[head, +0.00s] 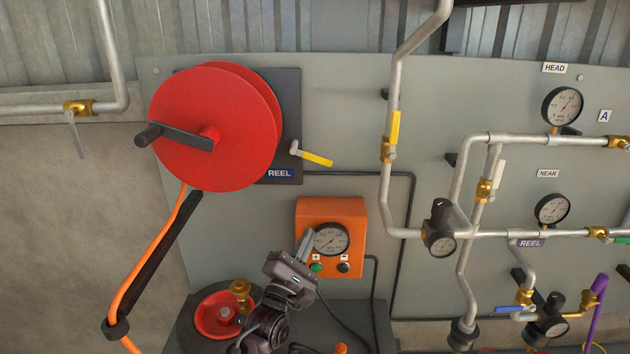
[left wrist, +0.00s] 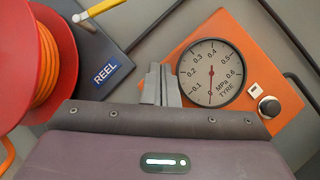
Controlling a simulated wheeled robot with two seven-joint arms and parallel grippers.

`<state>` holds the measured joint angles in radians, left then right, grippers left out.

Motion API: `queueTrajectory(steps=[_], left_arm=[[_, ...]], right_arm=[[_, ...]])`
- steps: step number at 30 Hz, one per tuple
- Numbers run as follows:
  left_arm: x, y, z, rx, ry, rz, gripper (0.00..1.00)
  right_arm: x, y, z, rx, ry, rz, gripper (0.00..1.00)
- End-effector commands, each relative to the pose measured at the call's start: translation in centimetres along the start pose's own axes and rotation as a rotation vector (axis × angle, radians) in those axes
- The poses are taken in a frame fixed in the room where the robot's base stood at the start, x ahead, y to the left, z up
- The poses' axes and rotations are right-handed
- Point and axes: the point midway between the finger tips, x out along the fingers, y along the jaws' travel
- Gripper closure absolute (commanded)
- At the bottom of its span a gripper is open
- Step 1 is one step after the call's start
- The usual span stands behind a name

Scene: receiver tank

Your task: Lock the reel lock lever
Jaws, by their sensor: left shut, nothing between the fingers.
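The reel lock lever (head: 316,158) has a yellow handle. It sits right of the red reel (head: 210,125), above the REEL label, and points right and slightly down in the head view. Part of its yellow handle (left wrist: 98,9) shows at the top of the left wrist view, with the reel (left wrist: 38,70) at the left. My left gripper (head: 307,238) is shut and empty, in front of the orange gauge box (head: 352,217) and below the lever. My right gripper is not in view.
A black crank handle (head: 180,138) sticks out from the reel's front. An orange hose (head: 150,257) hangs from the reel past a black arm. Pipes and gauges (head: 552,210) fill the right of the panel. The panel between lever and gauge box is clear.

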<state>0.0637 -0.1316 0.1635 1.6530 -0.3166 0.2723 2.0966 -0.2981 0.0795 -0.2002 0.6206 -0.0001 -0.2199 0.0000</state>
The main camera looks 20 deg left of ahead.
Motion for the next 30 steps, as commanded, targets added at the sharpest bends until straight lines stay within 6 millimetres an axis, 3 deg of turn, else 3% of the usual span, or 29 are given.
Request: queueTrajectory(steps=[3, 9, 23, 30], left_arm=[[1.3, 2.0, 1.0, -0.209, -0.083, 0.124, 1.0], [1.9, 3.8, 1.9, -0.401, -0.176, 0.224, 1.0], [2.2, 4.1, 2.1, -0.426, -0.191, 0.236, 1.0], [5.5, 5.1, 2.6, -0.424, -0.193, 0.237, 1.0]], right_arm=[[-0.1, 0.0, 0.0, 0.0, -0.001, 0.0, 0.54], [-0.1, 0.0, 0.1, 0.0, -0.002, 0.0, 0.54], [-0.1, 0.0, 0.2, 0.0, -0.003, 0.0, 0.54], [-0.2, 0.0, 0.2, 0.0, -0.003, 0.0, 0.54]])
